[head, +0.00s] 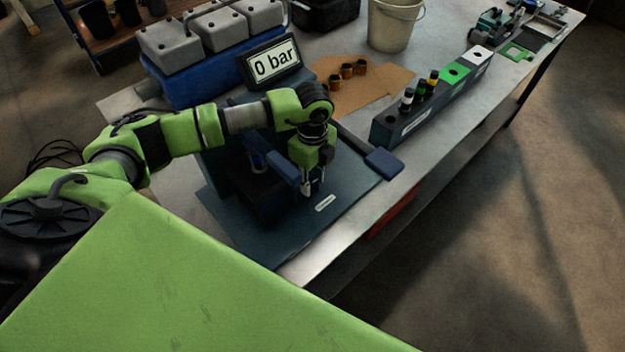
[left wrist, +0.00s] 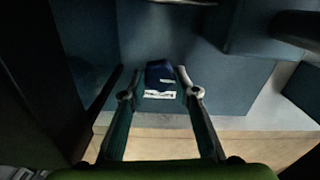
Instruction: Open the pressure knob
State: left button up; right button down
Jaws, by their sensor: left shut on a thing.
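My left gripper (head: 313,188) points down over the dark blue test stand base (head: 300,222). In the left wrist view, the fingertips of my left gripper (left wrist: 160,84) sit on either side of a small dark blue knob (left wrist: 160,72) with a white label at its foot. The gripper is shut on this knob. In the head view the knob is hidden by the gripper and arm. A display (head: 273,65) on the stand reads "0 bar". My right gripper is out of view.
A blue lever pad (head: 384,163) sticks out right of the gripper. A blue bar (head: 284,168) is close on its left. Behind are brass-coloured parts on a brown mat (head: 375,92), a dark rack (head: 390,126) with small bottles, and a bucket (head: 394,28).

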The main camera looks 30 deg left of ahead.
aim_at(313, 183)
pick_arm(q)
jog(key=shift+w+r+n, duration=0.15)
jog(key=shift+n, duration=0.25)
jog(key=o, duration=1.1)
notch_tip(313, 183, up, 12)
jog(key=shift+d, duration=0.1)
dwell(0.5)
